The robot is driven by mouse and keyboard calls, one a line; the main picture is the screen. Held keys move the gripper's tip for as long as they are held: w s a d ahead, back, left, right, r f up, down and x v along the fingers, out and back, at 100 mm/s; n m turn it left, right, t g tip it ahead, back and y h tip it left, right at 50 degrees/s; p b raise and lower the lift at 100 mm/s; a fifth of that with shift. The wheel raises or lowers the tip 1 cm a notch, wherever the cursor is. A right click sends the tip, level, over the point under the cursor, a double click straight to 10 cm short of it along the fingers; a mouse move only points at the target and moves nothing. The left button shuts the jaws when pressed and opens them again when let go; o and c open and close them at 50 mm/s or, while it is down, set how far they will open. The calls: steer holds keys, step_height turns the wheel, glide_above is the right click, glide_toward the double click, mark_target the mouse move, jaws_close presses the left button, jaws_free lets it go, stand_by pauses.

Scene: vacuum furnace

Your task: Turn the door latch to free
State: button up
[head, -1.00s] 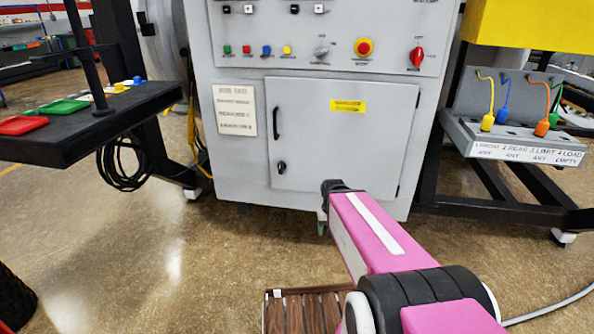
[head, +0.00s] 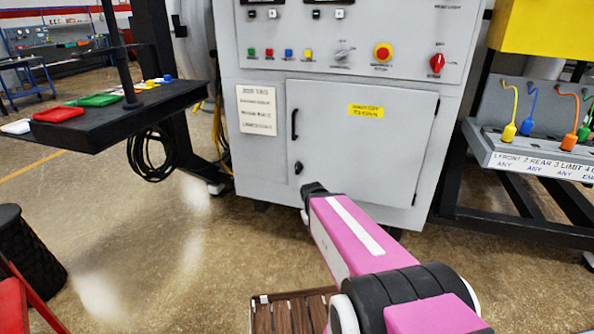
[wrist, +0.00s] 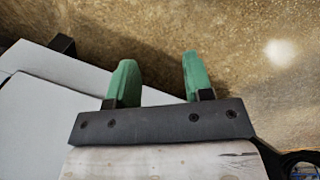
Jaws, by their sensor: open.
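The door latch (head: 298,168) is a small black knob low on the left side of the grey cabinet door (head: 375,150), below the black vertical handle (head: 294,124). The door sits closed in the cabinet front. My pink arm reaches toward the cabinet from the lower right in the head view, its dark end near the door's lower left, below the latch. My gripper's two green fingers (wrist: 155,82) show in the wrist view, apart and with nothing between them. The floor and a pale grey surface lie beyond them. The latch does not show in the wrist view.
A control panel (head: 345,50) with buttons and a red switch is above the door. A black stand with coloured trays (head: 100,100) is at left. A rack with coloured plugs (head: 540,140) is at right. A slatted wooden thing (head: 290,312) lies low in front.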

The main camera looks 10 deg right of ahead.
steer(key=w+d+n+t+h, duration=0.2)
steer(key=w+d+n+h, duration=0.25)
steer(key=w, duration=0.25)
steer(key=n+t+h, duration=0.2)
steer(key=n+t, duration=1.2)
steer(key=n, duration=1.1)
glide_toward(297, 169)
steer(key=shift+m, duration=0.25)
steer(key=x, duration=1.1)
steer(key=shift+w, duration=0.15)
jaws_close()
